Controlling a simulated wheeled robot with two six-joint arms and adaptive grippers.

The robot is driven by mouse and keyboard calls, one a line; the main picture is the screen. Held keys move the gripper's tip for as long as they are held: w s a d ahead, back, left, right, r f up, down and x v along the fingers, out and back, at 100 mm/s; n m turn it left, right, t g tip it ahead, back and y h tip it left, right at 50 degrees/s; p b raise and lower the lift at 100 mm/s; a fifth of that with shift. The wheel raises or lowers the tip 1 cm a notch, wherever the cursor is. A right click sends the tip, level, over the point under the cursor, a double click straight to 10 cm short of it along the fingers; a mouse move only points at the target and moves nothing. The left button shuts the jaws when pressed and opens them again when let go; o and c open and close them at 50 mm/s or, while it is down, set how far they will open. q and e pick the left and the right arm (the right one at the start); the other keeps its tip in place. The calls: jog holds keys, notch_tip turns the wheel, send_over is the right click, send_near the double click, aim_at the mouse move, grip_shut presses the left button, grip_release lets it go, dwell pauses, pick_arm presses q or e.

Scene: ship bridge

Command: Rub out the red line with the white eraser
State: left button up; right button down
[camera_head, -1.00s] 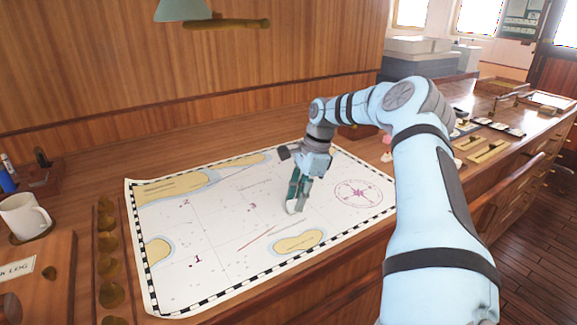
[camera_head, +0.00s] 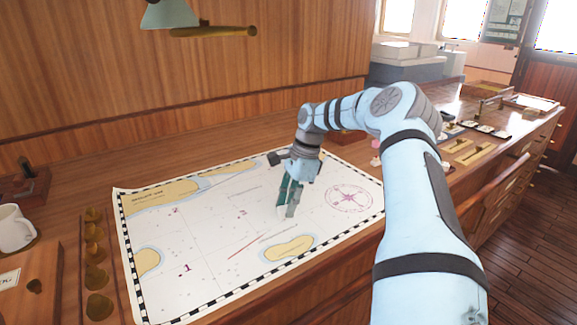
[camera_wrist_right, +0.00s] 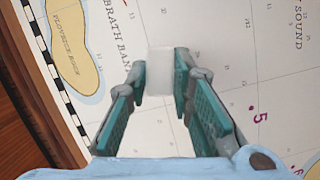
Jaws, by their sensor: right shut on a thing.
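The white eraser (camera_wrist_right: 160,72) is held between the fingertips of my right gripper (camera_wrist_right: 160,83), which is shut on it. In the head view the eraser (camera_head: 281,212) shows as a small white tip low between the green fingers of the right gripper (camera_head: 287,208), over the chart. I cannot tell whether it touches the paper. The red line (camera_head: 248,246) is a short slanted stroke on the chart (camera_head: 205,235), to the left of and nearer than the gripper, beside a tan island. My left gripper is not in view.
The chart lies on a wooden desk. A row of brass pieces (camera_head: 95,250) and a white mug (camera_head: 14,228) stand at the left. A lamp (camera_head: 169,14) hangs above. Trays and instruments line the desk at the right. The chart's left half is clear.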

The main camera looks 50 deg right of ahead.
aim_at(272, 228)
jog(key=shift+f+b, duration=0.4)
jog(key=shift+f, duration=0.05)
dwell(0.7)
jog(key=shift+b, duration=0.35)
dwell(1.6)
dwell(0.4)
jog(key=shift+w+a, duration=0.1)
jog(key=shift+a, duration=1.1)
jog(key=shift+a+b, duration=0.1)
jog(key=shift+b, duration=0.2)
jog(key=shift+w+a+f+b, duration=0.15)
jog(key=shift+a+b, duration=0.15)
jog(key=shift+a, duration=0.7)
